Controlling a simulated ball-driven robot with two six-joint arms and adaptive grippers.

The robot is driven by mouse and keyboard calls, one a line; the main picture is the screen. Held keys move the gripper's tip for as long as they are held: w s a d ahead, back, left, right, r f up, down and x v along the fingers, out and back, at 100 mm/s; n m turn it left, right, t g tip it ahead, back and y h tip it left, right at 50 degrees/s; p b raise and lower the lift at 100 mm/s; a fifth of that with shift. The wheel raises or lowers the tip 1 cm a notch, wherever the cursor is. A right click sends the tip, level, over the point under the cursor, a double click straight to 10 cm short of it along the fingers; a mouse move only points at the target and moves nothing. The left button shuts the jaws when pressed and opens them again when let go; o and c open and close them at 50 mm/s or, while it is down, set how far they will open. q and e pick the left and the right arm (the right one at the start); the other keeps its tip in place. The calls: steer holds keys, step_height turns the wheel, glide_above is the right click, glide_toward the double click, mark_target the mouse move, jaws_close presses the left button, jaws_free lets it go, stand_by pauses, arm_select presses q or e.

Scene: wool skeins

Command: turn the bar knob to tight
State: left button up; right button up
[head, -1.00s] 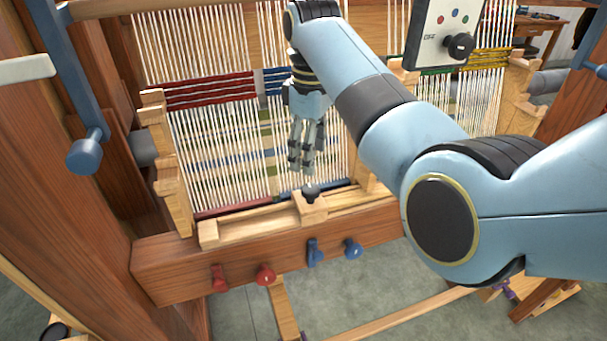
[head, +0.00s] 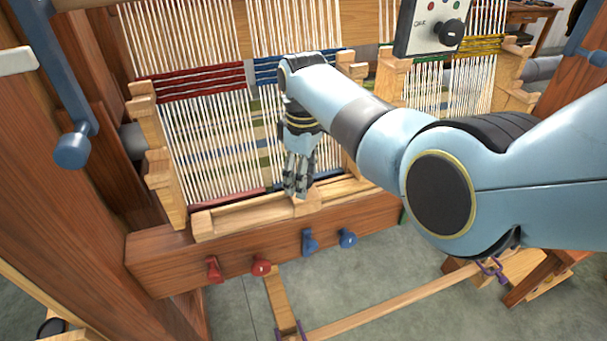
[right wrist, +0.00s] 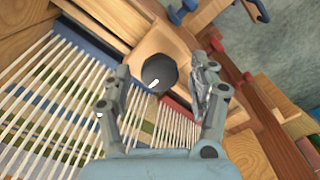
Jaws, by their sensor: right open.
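The bar knob, a dark faceted knob, shows between my fingers in the right wrist view (right wrist: 160,73). It sits on a pale wooden block (right wrist: 150,45) on the loom's front bar. In the head view my right gripper (head: 298,190) points down at this block and hides the knob. In the right wrist view my right gripper (right wrist: 163,68) is open, with one finger on each side of the knob. I cannot tell whether the fingers touch it. No tight mark is readable. My left gripper is not in view.
Red pegs (head: 261,265) and blue pegs (head: 347,238) stick out of the front beam (head: 160,265). White warp threads (head: 205,140) rise behind the bar. A panel (head: 430,28) with coloured dots and another black knob stands at the upper right. A blue crank (head: 72,150) hangs at left.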

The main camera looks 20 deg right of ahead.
steer(key=c, duration=1.2)
steer(key=shift+o, duration=0.2)
